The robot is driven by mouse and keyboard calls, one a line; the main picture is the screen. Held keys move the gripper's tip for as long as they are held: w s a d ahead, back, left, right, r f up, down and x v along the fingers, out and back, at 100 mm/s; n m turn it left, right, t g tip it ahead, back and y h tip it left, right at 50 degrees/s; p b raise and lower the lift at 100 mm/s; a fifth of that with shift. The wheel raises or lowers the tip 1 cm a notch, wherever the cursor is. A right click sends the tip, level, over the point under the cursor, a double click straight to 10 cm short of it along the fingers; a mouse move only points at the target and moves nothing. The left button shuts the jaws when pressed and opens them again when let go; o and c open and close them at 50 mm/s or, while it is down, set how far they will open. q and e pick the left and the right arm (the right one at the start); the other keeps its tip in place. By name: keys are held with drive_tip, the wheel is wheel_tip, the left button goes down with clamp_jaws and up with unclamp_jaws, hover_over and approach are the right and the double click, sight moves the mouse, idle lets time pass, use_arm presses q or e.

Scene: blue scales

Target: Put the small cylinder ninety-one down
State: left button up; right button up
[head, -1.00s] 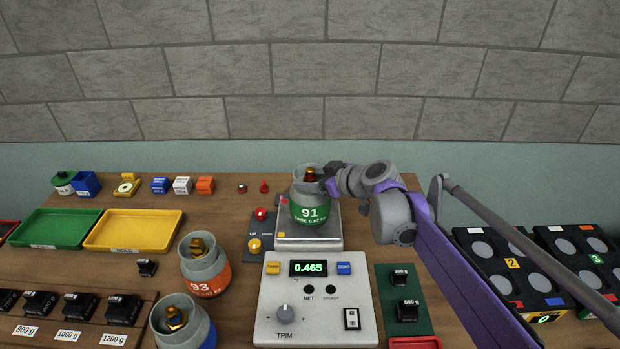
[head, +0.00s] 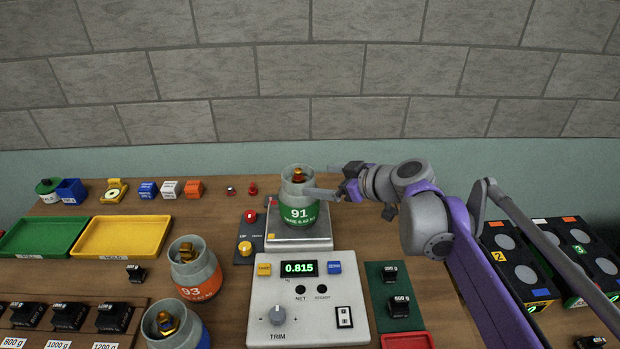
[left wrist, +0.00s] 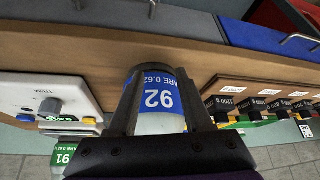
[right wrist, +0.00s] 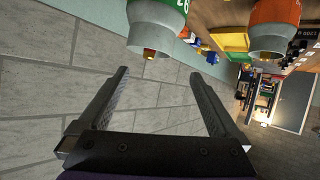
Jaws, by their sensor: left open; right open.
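Small cylinder 91 (head: 299,213), grey with a green label and brass-and-red valve, stands upright on the scale plate (head: 303,243). The scale display (head: 299,268) reads 0.815. My right gripper (head: 322,181) is open and empty, just right of the cylinder's top. In the right wrist view, cylinder 91 (right wrist: 158,14) hangs inverted at the top edge, beyond the open fingers (right wrist: 158,72). My left gripper (left wrist: 161,72) is open, its fingers either side of blue-labelled cylinder 92 (left wrist: 158,98) in the left wrist view; contact is unclear. The left gripper is out of the head view.
Cylinder 93 (head: 197,278) and blue-labelled cylinder 92 (head: 176,330) stand left of the scale console (head: 262,325). Yellow (head: 125,237) and green (head: 42,237) trays lie further left. Black weights sit on a green mat (head: 398,318) at right. Black crates (head: 520,268) stand beyond.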

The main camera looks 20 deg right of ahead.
drive_tip(key=s+a+f+m+g+h, duration=0.1)
drive_tip(key=s+f+m+h, duration=0.1)
drive_tip(key=s+f, duration=0.5)
drive_tip(key=s+a+f+m+g+h, duration=0.2)
drive_tip(key=s+f, duration=0.4)
drive_tip(key=s, duration=0.3)
drive_tip(key=s+a+f+m+g+h, duration=0.1)
drive_tip(key=s+f+m+g, duration=0.1)
drive_tip(key=s+f, duration=0.5)
drive_tip(key=shift+s+a+f+m+h, duration=0.2)
drive_tip(key=shift+s+f+m+h, duration=0.15)
drive_tip(key=shift+s, duration=0.25)
drive_tip(key=shift+s+d+f, duration=0.1)
drive_tip(key=shift+s+d, duration=0.05)
